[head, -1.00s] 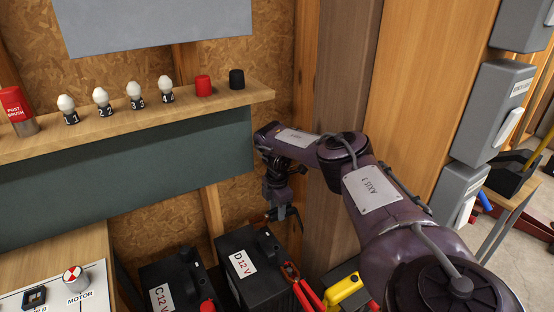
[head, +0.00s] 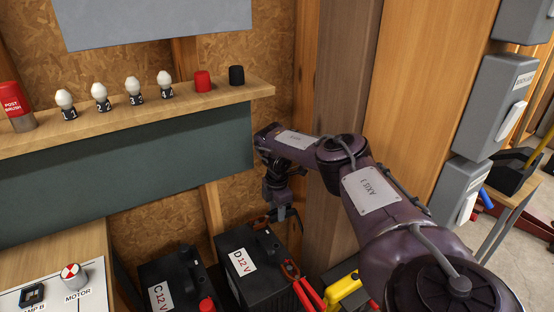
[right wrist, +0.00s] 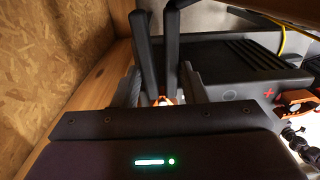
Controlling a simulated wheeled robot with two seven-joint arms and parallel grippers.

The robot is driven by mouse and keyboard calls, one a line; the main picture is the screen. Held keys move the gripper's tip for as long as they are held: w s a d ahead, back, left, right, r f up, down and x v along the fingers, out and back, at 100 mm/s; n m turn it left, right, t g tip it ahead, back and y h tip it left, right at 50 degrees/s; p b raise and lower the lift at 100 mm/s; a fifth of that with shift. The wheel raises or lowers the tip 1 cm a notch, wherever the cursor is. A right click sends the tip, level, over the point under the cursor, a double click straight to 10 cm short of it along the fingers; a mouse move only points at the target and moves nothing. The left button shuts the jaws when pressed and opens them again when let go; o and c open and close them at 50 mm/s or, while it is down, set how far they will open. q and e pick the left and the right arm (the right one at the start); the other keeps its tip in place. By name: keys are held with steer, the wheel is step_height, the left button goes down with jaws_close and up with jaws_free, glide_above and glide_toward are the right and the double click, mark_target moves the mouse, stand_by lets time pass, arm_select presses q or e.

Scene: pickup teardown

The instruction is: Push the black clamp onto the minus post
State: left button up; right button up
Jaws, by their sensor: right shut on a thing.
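My right gripper (head: 287,214) is above the back of battery D (head: 240,280) and points down. In the right wrist view its two fingers (right wrist: 161,92) are shut on the black clamp, whose two long dark handles (right wrist: 146,52) stand up between them. A small orange-copper bit of the clamp's jaw shows low between the fingers. The battery top (right wrist: 225,62) lies behind, with a red plus mark and a faint round mark. The minus post is hidden, so I cannot tell whether the clamp touches it. My left gripper is not in view.
A red-handled clamp (head: 297,283) sits at battery D's right side. A yellow-handled tool (head: 342,291) lies right of it. Battery C (head: 172,280) stands to the left. A shelf (head: 130,115) with bulbs and caps is above. A wooden post (head: 345,80) rises close behind my arm.

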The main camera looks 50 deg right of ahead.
steer(key=shift+f, duration=0.2)
steer(key=o, duration=1.2)
steer(key=shift+r, duration=3.9)
